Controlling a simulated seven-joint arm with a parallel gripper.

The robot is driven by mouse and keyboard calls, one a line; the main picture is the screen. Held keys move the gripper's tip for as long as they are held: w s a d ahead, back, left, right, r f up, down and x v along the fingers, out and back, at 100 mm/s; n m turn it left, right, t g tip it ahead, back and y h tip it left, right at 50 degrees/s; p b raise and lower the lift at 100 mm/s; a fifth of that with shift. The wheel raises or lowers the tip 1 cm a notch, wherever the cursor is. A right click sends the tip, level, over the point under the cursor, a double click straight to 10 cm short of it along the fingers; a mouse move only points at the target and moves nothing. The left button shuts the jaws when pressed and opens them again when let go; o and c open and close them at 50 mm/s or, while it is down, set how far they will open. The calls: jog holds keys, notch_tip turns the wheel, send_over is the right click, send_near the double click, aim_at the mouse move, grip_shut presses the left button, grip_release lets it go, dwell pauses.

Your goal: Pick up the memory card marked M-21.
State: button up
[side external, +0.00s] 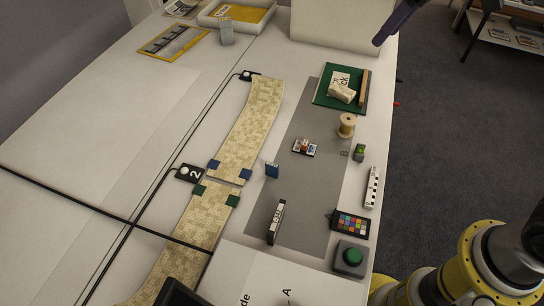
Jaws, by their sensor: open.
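I cannot read the mark M-21 anywhere in the side external view. A small blue upright piece (271,170) stands at the left edge of the grey mat (296,195). A small dark holder with red and white pieces (304,147) lies on the mat. A small green and dark block (359,152) stands at the mat's right side. Which of these, if any, is the memory card is too small to tell. I see no fingertips of my gripper; part of my yellow and grey arm shows at the bottom right.
A wooden spool (346,125), a green tray (321,98), a colour chart (351,223), a green button box (350,258) and a dark-edged upright block (276,222) stand around the mat. A long patterned strip (250,120) and black cables run along the left.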

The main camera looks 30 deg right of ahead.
jog(key=w+a+f+n+g, duration=0.1)
jog(key=w+a+f, duration=0.4)
jog(key=w+a, duration=0.1)
jog(key=n+g+h, duration=0.1)
jog(key=n+g, duration=0.2)
send_over(272, 164)
notch_tip(272, 164, down, 21)
notch_tip(272, 164, down, 7)
jog(key=shift+w+d, duration=0.1)
jog(key=shift+w, duration=0.05)
jog(key=shift+s+f, duration=0.2)
jog(key=shift+f, duration=2.45)
grip_shut()
